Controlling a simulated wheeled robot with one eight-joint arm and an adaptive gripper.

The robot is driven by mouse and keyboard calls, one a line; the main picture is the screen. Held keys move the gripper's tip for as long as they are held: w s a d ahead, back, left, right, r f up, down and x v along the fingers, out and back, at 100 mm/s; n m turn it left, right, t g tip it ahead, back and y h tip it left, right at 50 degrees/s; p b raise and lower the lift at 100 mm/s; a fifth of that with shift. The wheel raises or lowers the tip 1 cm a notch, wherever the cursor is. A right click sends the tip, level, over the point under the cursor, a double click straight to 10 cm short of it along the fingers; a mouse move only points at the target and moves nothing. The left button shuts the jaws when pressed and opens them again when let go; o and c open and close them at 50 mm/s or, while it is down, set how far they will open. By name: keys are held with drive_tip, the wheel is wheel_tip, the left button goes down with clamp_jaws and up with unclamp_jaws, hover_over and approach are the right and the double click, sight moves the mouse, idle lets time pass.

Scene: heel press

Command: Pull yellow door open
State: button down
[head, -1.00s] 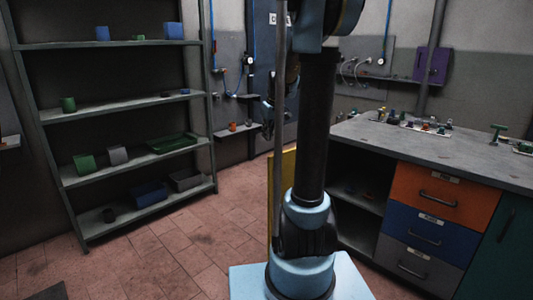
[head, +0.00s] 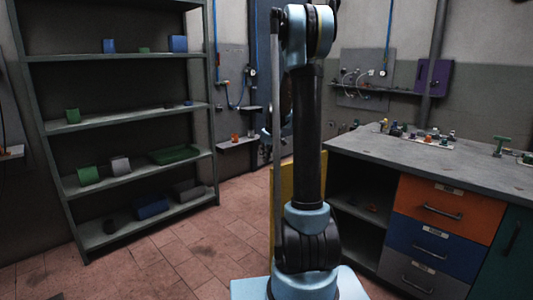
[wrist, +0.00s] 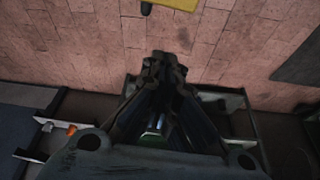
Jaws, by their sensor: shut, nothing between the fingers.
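The yellow door (head: 284,205) stands upright in the head view, mostly hidden behind my arm, with a strip showing left of the arm beside the workbench's open shelves. I cannot make out my gripper clearly in the head view.
A workbench (head: 440,158) with orange, blue and grey drawers stands at right. A metal shelf rack (head: 130,123) with green, blue and grey items stands at left. The tiled floor (head: 185,255) between them is clear. A purple box (head: 432,78) hangs on the back wall.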

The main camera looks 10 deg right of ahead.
drive_tip(key=shift+s+d+f, duration=0.4)
drive_tip(key=shift+s+f, duration=0.15)
drive_tip(key=shift+s, duration=0.2)
drive_tip(key=shift+s+d+f, duration=0.4)
drive_tip(key=shift+s+f, duration=0.1)
drive_tip(key=shift+s, duration=0.2)
